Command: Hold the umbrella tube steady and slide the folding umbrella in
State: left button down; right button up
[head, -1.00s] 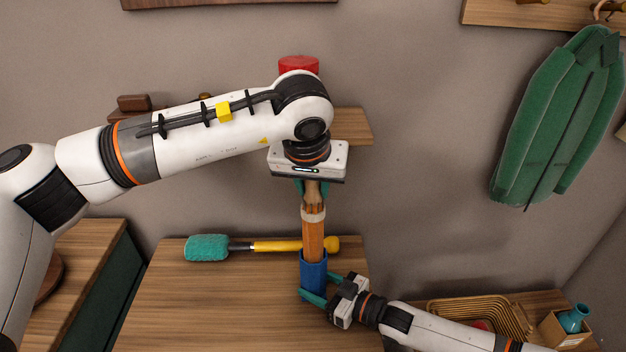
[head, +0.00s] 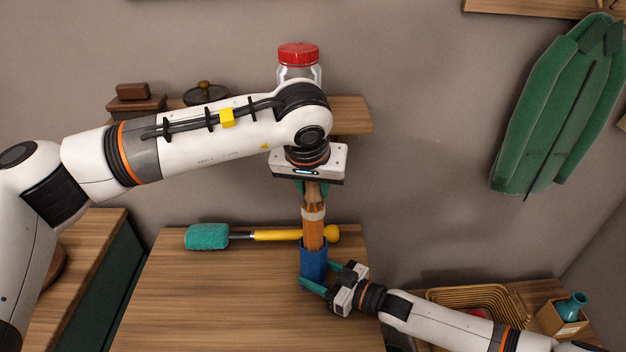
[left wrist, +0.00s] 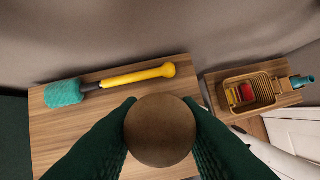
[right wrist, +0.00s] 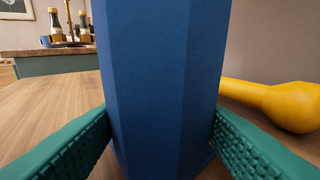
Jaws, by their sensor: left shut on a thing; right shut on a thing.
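The blue umbrella tube (head: 314,262) stands upright near the right edge of the wooden table. My right gripper (head: 328,284) is shut on it low down; the right wrist view shows the tube (right wrist: 165,80) between both green fingers. The orange folding umbrella (head: 313,234) with a pale band is upright, its lower end inside the tube's mouth. My left gripper (head: 312,189) is shut on the umbrella's brown handle, above the tube. In the left wrist view the round handle end (left wrist: 160,130) sits between the fingers and hides the tube.
A teal duster with a yellow handle (head: 275,235) lies behind the tube on the table (head: 200,290). A wicker basket (head: 470,300) and a box with a teal bottle (head: 568,312) stand at the right. A red-lidded jar (head: 298,60) is on the wall shelf. The table's left front is clear.

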pick_arm(q)
jog(key=shift+f, duration=3.85)
jog(key=c, duration=1)
grip_release()
send_near(313, 216)
jog(key=shift+w+a+f, duration=0.15)
jog(key=shift+w+f, duration=0.05)
jog(key=shift+w, duration=0.4)
pick_arm(e)
jog(key=o, duration=0.8)
jog(key=shift+o, duration=0.2)
jog(key=shift+d, duration=0.1)
